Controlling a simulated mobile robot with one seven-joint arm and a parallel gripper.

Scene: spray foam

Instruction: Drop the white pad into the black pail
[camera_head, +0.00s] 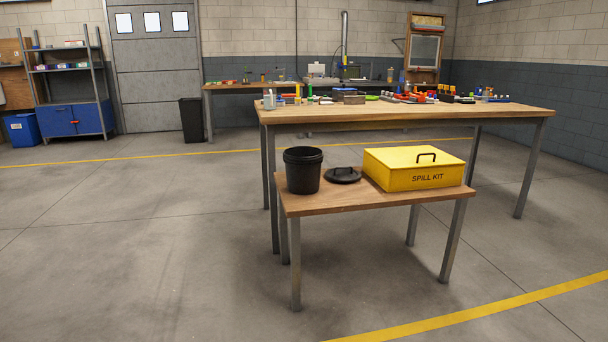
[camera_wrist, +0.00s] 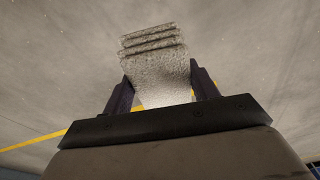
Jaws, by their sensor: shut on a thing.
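The black pail (camera_head: 303,171) stands upright and open-topped on the left end of the low wooden bench in the head view. Its inside looks dark, and I cannot see the bottom. My gripper (camera_wrist: 160,88) shows only in the wrist view. It is shut on the white pad (camera_wrist: 157,65), a pale, rough, folded piece with several layers at its far end. The pad sits between the two dark fingers and sticks out past them. Behind it in the wrist view is only concrete floor and a yellow line. The pail is not in the wrist view.
On the bench (camera_head: 345,201), a black lid (camera_head: 343,175) lies right of the pail, and a yellow spill kit box (camera_head: 414,168) stands farther right. A larger table (camera_head: 400,113) with several small items is behind. The floor left of the bench is clear.

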